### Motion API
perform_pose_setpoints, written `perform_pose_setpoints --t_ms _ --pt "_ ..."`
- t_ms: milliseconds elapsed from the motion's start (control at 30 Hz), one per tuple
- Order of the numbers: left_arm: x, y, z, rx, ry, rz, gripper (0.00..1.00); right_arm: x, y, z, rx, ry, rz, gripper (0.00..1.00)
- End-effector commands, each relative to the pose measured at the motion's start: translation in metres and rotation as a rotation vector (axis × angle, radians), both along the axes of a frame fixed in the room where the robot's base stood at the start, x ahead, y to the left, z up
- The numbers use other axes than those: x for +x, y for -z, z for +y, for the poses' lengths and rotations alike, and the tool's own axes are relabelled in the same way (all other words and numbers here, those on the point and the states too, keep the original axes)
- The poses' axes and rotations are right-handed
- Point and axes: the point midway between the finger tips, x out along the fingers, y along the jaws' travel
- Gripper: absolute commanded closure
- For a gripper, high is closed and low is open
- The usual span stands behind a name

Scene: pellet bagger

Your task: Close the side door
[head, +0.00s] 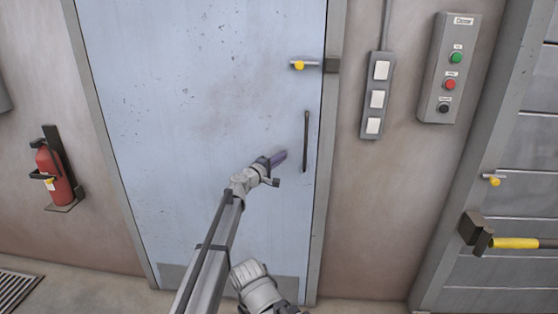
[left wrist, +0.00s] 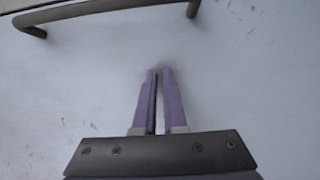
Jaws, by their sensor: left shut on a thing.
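The side door (head: 210,110) is a pale blue, scuffed panel. It looks flush or nearly flush with its grey frame; a small gap cannot be ruled out. A dark vertical bar handle (head: 306,142) is on its right side, with a yellow-knobbed latch (head: 303,65) above. My left gripper (head: 278,159) is at the door face, left of the handle. In the left wrist view its purple fingers (left wrist: 158,75) are nearly together, tips at or close to the panel. What they hold cannot be made out. The handle (left wrist: 100,8) is apart from them. My right gripper is not seen.
A red fire extinguisher (head: 54,176) hangs left of the door. A switch strip (head: 376,98) and a control box (head: 449,70) with green, red and black buttons are on the right wall. A slatted grey door (head: 515,150) with a yellow-gripped lever (head: 514,243) stands far right.

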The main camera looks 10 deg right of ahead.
Motion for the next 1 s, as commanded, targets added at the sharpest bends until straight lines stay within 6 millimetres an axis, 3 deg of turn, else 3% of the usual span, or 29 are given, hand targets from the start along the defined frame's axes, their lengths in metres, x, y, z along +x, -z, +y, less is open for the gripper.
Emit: perform_pose_setpoints --t_ms 33,533,767,1000 --pt "0.023 -0.003 -0.004 -0.013 -0.024 0.003 1.0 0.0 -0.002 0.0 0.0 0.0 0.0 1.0" --pt "0.016 -0.005 -0.002 -0.01 -0.02 0.0 1.0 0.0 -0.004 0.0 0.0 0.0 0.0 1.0" --pt "-0.015 -0.007 0.009 -0.008 -0.01 -0.003 1.0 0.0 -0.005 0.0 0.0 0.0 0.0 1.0" --pt "-0.073 -0.006 0.029 -0.005 -0.001 -0.005 1.0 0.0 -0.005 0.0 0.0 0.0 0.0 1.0"
